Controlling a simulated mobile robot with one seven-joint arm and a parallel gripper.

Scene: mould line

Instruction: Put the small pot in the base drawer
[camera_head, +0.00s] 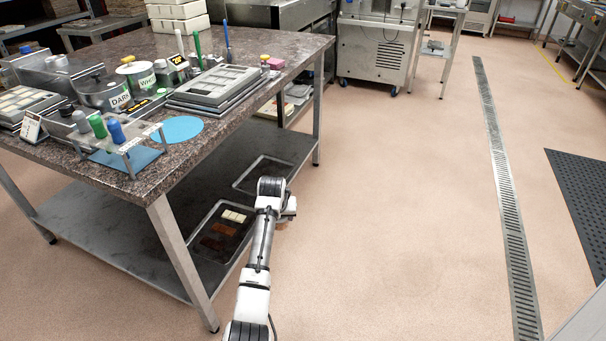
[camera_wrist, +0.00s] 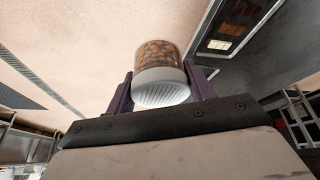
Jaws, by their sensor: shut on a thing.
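The small pot (camera_wrist: 158,54) is a clear jar of brown nut-like pieces with a ribbed white end. In the wrist view it sits between the two dark purple fingers of my gripper (camera_wrist: 160,82), which is shut on it. In the head view my gripper (camera_head: 288,212) is beside the table's lower shelf, over the floor; my arm mostly hides the pot there. Two dark, pale-rimmed trays or recesses lie on the shelf: a front one (camera_head: 226,257) holding white and brown bars, and an empty-looking rear one (camera_head: 264,173). I cannot tell whether either is the base drawer.
The stone-topped table (camera_head: 135,190) carries tubs, moulds, bottles and a round blue mat (camera_head: 177,129). Its metal leg (camera_head: 180,262) stands in front of the shelf. The floor to the right is clear up to a drain grate (camera_head: 505,195) and black mat (camera_head: 580,200).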

